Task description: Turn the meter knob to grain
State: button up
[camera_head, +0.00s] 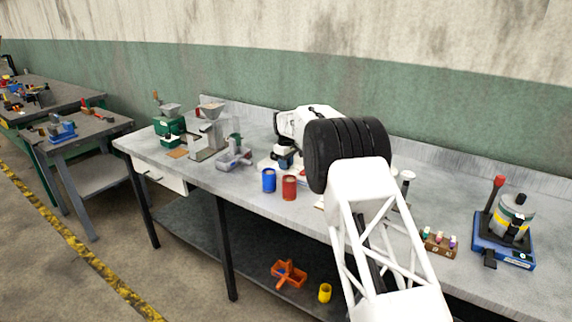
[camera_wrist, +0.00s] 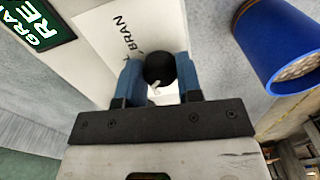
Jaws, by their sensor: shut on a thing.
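In the wrist view the meter knob (camera_wrist: 159,67) is a round black knob with a small white pointer mark on its lower part, on a white meter panel (camera_wrist: 97,42). The word BRAN is printed above and to the left of the knob; other position labels, including one for grain, are not readable beside it. My gripper (camera_wrist: 160,78) has its two blue fingers on either side of the knob, shut on it. In the head view my gripper (camera_head: 284,152) is over the meter, which is mostly hidden behind my arm and the cups.
A blue cup (camera_head: 268,180) and a red cup (camera_head: 289,188) stand just in front of the gripper; the blue cup also shows in the wrist view (camera_wrist: 270,45). A grinder-like machine (camera_head: 209,135) stands left. A green label (camera_wrist: 38,22) is at the upper left.

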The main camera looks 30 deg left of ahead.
jog(key=shift+r+n, duration=0.1)
jog(key=shift+n, duration=0.4)
jog(key=o, duration=0.9)
jog(key=shift+o, duration=0.2)
jog(key=shift+r, duration=3.85)
